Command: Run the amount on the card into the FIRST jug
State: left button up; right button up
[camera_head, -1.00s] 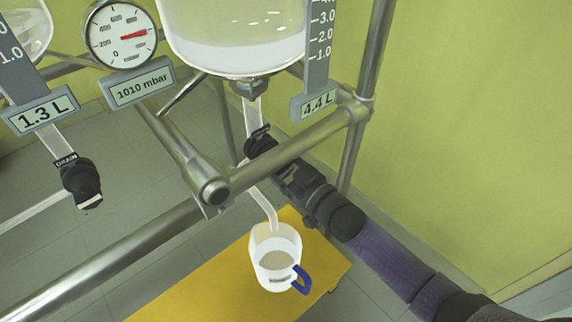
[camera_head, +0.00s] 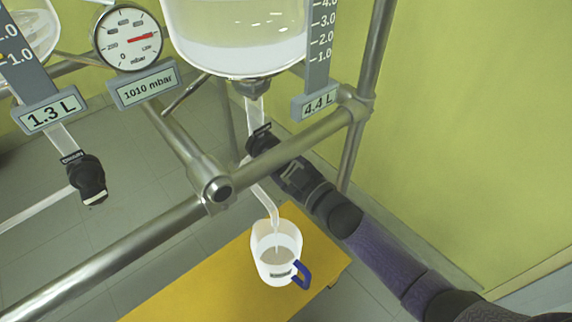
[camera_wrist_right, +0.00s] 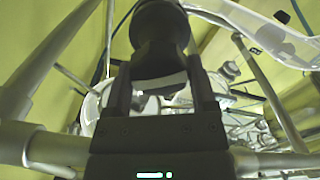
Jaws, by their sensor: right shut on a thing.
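The white jug (camera_head: 262,262) with a blue handle (camera_head: 302,274) stands on a yellow bench below a bent outlet tube (camera_head: 262,196). Pale liquid shows inside it, and a thin pale streak hangs under the tube's tip. The glass vessel (camera_head: 235,30) above holds pale liquid; its label (camera_head: 315,102) reads 4.4 L. My right gripper (camera_head: 270,150) is shut on the black drain valve (camera_head: 257,137) under this vessel. The right wrist view shows the dark knob (camera_wrist_right: 158,25) between the fingers (camera_wrist_right: 160,88). My left gripper and the card are out of view.
At left, a second vessel labelled 1.3 L (camera_head: 50,114) has its own drain valve (camera_head: 87,178). A round gauge (camera_head: 128,38) has a 1010 mbar display (camera_head: 147,85). Metal frame bars (camera_head: 290,150) cross close to my right arm. The yellow bench (camera_head: 190,290) is bare left of the jug.

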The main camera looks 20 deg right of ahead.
jog(key=o, duration=1.1)
jog(key=shift+o, duration=0.3)
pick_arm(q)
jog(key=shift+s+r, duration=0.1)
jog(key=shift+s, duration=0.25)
pick_arm(e)
jog(key=shift+s+d+r, duration=0.1)
jog(key=shift+s+d, duration=0.05)
jog(key=shift+s, duration=0.2)
pick_arm(q)
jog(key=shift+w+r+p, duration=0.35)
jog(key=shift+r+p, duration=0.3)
jog(key=shift+p, duration=0.1)
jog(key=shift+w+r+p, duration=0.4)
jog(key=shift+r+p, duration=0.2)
jog(key=shift+p, duration=0.15)
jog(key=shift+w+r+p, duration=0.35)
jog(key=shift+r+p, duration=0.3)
jog(key=shift+p, duration=0.1)
pick_arm(e)
jog(key=v, duration=0.9)
